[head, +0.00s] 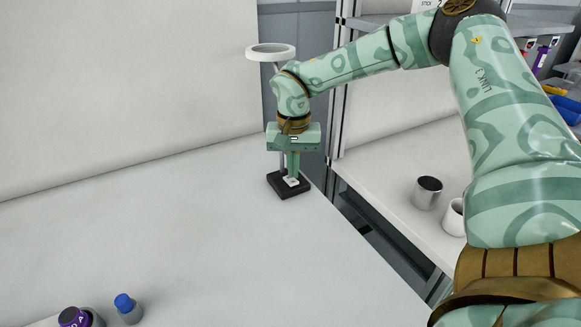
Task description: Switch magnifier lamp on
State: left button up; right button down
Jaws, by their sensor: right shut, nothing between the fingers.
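The magnifier lamp stands at the back right corner of the white table, with a white ring head (271,52) on a thin pole and a dark square base (276,184). A small white switch (291,182) sits on top of the base. My right gripper (292,176) points straight down over the base, shut and empty, with its fingertips at the switch. I cannot tell whether they press it or just hover on it. My right wrist hides part of the pole. The ring shows no clear glow. My left gripper is out of view.
The white table (170,220) is mostly bare. A blue-capped bottle (128,308) and a purple-topped container (75,318) are at the front left. A grey cup (427,192) and a white cup (454,217) stand on the shelf at right, past a gap. A pale wall panel rises behind.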

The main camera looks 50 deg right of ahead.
aim_at(293, 181)
jog(key=shift+f+b, duration=0.55)
jog(key=shift+f, duration=0.35)
jog(key=shift+s+r, duration=0.1)
dwell(0.3)
jog(key=shift+r, duration=0.55)
jog(key=shift+r+p, duration=1.15)
jog(key=shift+r, duration=1.7)
